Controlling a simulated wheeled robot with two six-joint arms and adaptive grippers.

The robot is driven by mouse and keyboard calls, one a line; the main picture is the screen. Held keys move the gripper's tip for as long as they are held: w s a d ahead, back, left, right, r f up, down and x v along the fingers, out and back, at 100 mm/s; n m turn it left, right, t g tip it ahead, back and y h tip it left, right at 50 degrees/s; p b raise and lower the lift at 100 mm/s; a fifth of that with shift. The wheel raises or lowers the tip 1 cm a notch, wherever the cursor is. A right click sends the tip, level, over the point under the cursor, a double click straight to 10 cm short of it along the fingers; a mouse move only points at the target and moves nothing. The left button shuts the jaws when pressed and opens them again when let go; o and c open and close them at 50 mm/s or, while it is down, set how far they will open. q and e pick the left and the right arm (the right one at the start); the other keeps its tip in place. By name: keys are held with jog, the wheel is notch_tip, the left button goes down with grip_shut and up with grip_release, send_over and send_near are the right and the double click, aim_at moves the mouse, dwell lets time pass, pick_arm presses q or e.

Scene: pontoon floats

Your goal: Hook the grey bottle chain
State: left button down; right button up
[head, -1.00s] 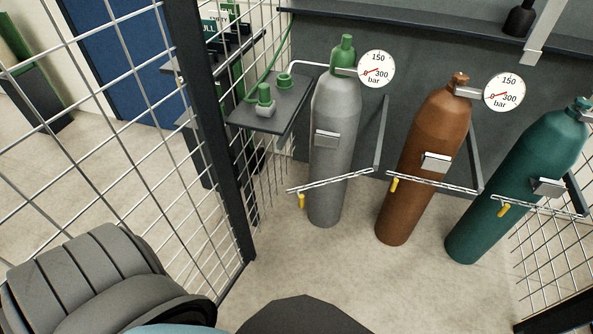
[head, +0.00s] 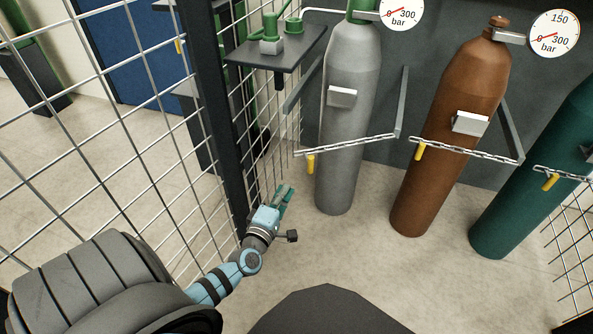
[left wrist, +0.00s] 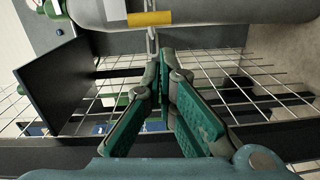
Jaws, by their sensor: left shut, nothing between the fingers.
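The grey bottle (head: 350,75) stands upright on the floor by the mesh panel. Its grey chain (head: 350,145) runs across its front from the right bracket. A yellow handle (head: 310,165) hangs near the chain's left end. I cannot tell whether that end is fastened. My left gripper (head: 286,194) is shut and empty, below and left of the handle, apart from it. In the left wrist view, its fingers (left wrist: 162,75) point toward the chain (left wrist: 152,42) and yellow handle (left wrist: 150,18), with the bottle (left wrist: 215,10) across the top. My right gripper is out of view.
A brown bottle (head: 450,100) and a green bottle (head: 520,205), each with a chain, stand to the right. The wire mesh (head: 130,140) and its dark post (head: 215,110) are close on my left arm's side. A dark shelf (head: 285,50) juts out above. Floor in front is clear.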

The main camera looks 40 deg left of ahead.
pick_arm(q)
jog(key=n, duration=0.1)
jog(key=b, duration=0.3)
send_near(302, 154)
jog(key=x, duration=0.4)
jog(key=shift+w+f, duration=0.15)
jog(key=shift+w, duration=0.2)
jog(key=shift+w+a, duration=0.15)
jog(key=shift+w, duration=0.1)
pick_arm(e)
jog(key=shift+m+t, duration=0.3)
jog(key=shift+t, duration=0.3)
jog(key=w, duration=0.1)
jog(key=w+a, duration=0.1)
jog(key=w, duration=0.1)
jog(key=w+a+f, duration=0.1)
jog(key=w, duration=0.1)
